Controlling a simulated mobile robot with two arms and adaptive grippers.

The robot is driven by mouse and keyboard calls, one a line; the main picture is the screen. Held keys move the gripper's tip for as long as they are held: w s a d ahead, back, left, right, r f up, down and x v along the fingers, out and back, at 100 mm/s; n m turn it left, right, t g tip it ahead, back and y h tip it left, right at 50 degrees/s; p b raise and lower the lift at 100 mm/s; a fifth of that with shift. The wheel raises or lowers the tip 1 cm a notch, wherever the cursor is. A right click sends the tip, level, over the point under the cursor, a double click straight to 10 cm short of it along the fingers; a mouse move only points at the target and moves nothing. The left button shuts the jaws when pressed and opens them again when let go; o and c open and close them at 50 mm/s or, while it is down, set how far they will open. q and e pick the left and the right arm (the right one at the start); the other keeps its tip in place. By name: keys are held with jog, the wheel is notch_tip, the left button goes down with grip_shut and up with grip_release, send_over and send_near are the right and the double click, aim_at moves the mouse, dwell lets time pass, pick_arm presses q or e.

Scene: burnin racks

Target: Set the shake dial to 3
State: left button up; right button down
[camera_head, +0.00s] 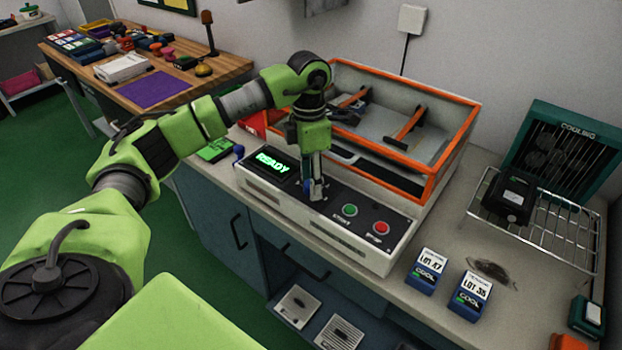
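The shaker (385,262) is a white machine with an orange-rimmed open tray on top, standing on the counter. Its sloped front panel has a screen (272,163) reading READY in green, a green button (349,210) and a red button (381,228). My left gripper (317,194) points down at the panel between the screen and the green button, its fingertips at or very near the surface. The fingers look close together, but I cannot tell whether they hold anything. No dial can be made out; the gripper covers that part of the panel. My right gripper is not in view.
Two blue boxes (427,270) (470,295) stand on the counter right of the shaker. A wire rack (560,228) with a black device (509,196) is farther right, before a teal cooling unit (563,150). A cluttered wooden table (218,68) stands back left.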

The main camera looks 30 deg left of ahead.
aim_at(307, 184)
pick_arm(q)
jog(key=n+p, duration=0.1)
jog(key=n, duration=0.2)
jog(key=shift+n, duration=0.3)
jog(key=n+p, duration=0.2)
jog(key=n, duration=0.2)
jog(key=shift+s+r, duration=0.1)
jog(key=n+p, duration=0.1)
jog(key=n, duration=0.2)
jog(key=shift+n+t, duration=0.3)
jog(key=n+p, duration=0.2)
jog(key=n, duration=0.2)
jog(key=shift+s, duration=0.1)
notch_tip(307, 184, up, 14)
jog(key=p, duration=0.9)
jog(key=shift+s+a+f, duration=0.2)
jog(key=shift+s+a, duration=0.05)
jog(key=shift+a, duration=0.1)
jog(key=shift+n, duration=0.3)
